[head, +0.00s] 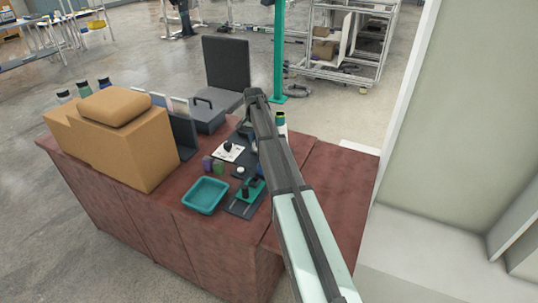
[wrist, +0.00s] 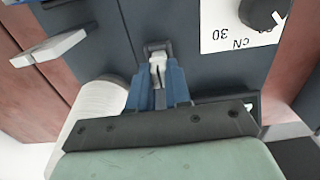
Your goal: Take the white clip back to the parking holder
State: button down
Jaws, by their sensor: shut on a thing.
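In the wrist view my gripper (wrist: 158,82) has its blue fingers shut on a small white clip (wrist: 157,72). The clip stands upright between the fingertips, over a dark grey panel (wrist: 195,72). A dark bracket (wrist: 157,46) sits right at the clip's far end; I cannot tell whether they touch, or whether the bracket is the parking holder. In the head view my arm hides the clip and most of the gripper.
A white card (wrist: 228,28) with a black knob (wrist: 258,12) lies close by. A pale piece (wrist: 48,48) sticks out at left, near a pale rounded object (wrist: 95,108). In the head view a teal tray (head: 205,195) and cardboard box (head: 110,140) stand on the red-brown table.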

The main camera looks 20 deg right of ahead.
jog(key=shift+f, duration=0.25)
jog(key=c, duration=0.8)
grip_release()
jog(key=shift+o, duration=0.2)
jog(key=shift+r, duration=0.15)
jog(key=shift+r, duration=3.35)
